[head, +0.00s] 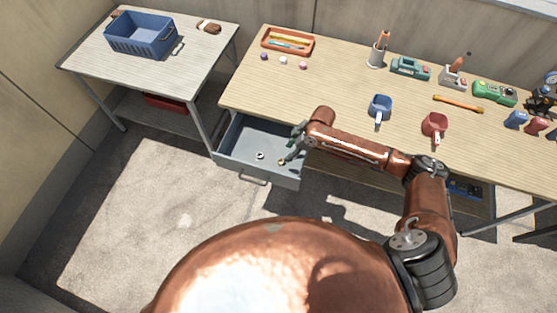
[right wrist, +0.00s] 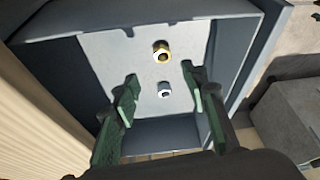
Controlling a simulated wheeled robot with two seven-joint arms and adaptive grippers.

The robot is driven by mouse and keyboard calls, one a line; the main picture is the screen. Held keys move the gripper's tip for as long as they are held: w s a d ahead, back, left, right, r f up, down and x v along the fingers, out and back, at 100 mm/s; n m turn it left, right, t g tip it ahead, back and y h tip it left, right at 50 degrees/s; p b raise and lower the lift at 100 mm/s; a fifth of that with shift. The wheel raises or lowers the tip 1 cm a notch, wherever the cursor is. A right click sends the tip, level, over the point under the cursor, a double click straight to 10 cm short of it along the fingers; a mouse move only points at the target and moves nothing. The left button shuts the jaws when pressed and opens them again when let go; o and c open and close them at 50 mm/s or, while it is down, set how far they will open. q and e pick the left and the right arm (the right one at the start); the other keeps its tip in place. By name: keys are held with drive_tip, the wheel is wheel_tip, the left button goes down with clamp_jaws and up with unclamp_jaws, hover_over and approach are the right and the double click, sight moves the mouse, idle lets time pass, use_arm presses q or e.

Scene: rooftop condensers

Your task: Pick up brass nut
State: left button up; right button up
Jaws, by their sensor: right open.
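The brass nut (right wrist: 161,52) lies on the floor of the open grey drawer (head: 234,165). In the head view the brass nut (head: 281,161) is close beside my right gripper (head: 290,156). A silver nut (right wrist: 165,89) lies in the drawer near it, and it also shows in the head view (head: 260,156). My right gripper (right wrist: 160,76) is open and empty, reaching down into the drawer. In the wrist view its fingers stand apart on either side of the silver nut, with the brass nut beyond the fingertips. My left gripper is not in view.
The drawer walls surround the nuts closely, under the wooden workbench (head: 340,90). A side table (head: 90,62) with a blue basket (head: 140,38) stands at the left.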

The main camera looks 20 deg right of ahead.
sight(281, 161)
wheel_tip(281, 161, down, 3)
drive_tip(key=shift+w+a+f+b, duration=0.1)
drive_tip(key=shift+b, duration=0.35)
drive_tip(key=shift+a+f, duration=0.35)
drive_tip(key=shift+f, duration=0.1)
drive_tip(key=b+x, duration=0.1)
drive_tip(key=x, duration=0.3)
drive_tip(key=shift+a, duration=0.3)
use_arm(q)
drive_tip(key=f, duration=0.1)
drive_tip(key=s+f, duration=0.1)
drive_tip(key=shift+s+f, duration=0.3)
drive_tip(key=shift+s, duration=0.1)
use_arm(e)
drive_tip(key=shift+c, duration=0.5)
drive_tip(key=c, duration=0.3)
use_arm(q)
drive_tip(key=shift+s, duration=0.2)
use_arm(e)
clamp_jaws()
